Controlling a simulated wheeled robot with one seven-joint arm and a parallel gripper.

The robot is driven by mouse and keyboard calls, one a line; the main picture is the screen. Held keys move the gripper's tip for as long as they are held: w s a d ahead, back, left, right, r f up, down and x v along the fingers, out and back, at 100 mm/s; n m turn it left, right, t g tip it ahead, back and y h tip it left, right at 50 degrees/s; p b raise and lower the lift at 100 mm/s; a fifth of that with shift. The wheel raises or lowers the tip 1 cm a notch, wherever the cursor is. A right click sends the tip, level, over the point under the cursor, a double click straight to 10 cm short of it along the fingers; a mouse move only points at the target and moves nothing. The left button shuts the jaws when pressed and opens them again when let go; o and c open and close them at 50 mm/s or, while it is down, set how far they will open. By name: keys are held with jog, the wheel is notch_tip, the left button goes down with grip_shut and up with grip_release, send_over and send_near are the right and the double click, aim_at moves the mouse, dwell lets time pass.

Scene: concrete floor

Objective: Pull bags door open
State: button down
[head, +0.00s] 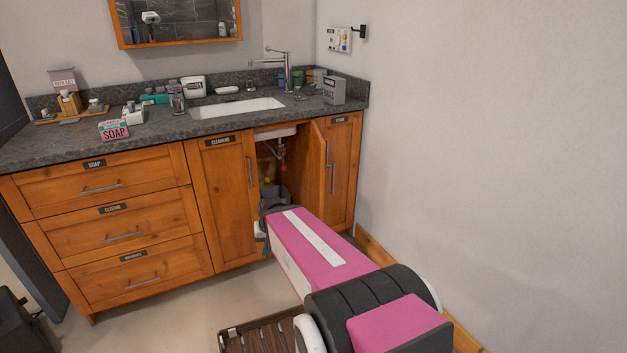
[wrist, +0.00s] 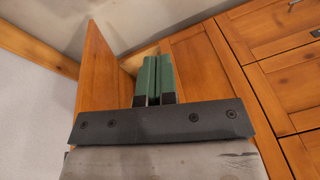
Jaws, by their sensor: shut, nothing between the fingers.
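The under-sink cabinet door (head: 313,165) stands part-way open in the head view, swung out to the right. Its label is not readable, so I cannot confirm it is the bags door. A metal handle shows at its free edge. The wrist view shows an open wooden door panel (wrist: 95,75) on the left. My gripper (head: 275,198) is at the cabinet opening, left of the open door, its tips partly hidden. In the wrist view the green fingers of my gripper (wrist: 154,75) are together and empty, between the open door and a closed cabinet front (wrist: 198,70).
The closed cleaning door (head: 223,200) is left of the opening, with several drawers (head: 120,235) farther left. A closed narrow door (head: 343,175) is at right, near the wall (head: 480,130). A pipe (head: 281,150) hangs inside.

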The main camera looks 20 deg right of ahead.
jog(key=w+r+m+t+h, duration=0.1)
jog(key=w+r+m+t, duration=0.35)
jog(key=w, duration=0.35)
jog(key=w+r+m+t, duration=0.35)
jog(key=w+m, duration=0.25)
jog(key=w, duration=0.3)
jog(key=w+r+m+t+h, duration=0.1)
jog(key=w+r+m+t, duration=0.2)
jog(key=w+m+t, duration=0.4)
jog(key=w+d+r+m+h, duration=0.4)
jog(key=d+m+h, duration=0.15)
jog(key=m, duration=0.25)
jog(key=m+g+h, duration=1.1)
jog(key=m+g, duration=1.1)
jog(key=m, duration=0.8)
send_near(320, 178)
jog(key=shift+n+t, duration=0.3)
jog(key=shift+n, duration=0.05)
jog(key=x, duration=0.7)
jog(key=shift+s+d, duration=0.1)
jog(key=shift+d, duration=0.1)
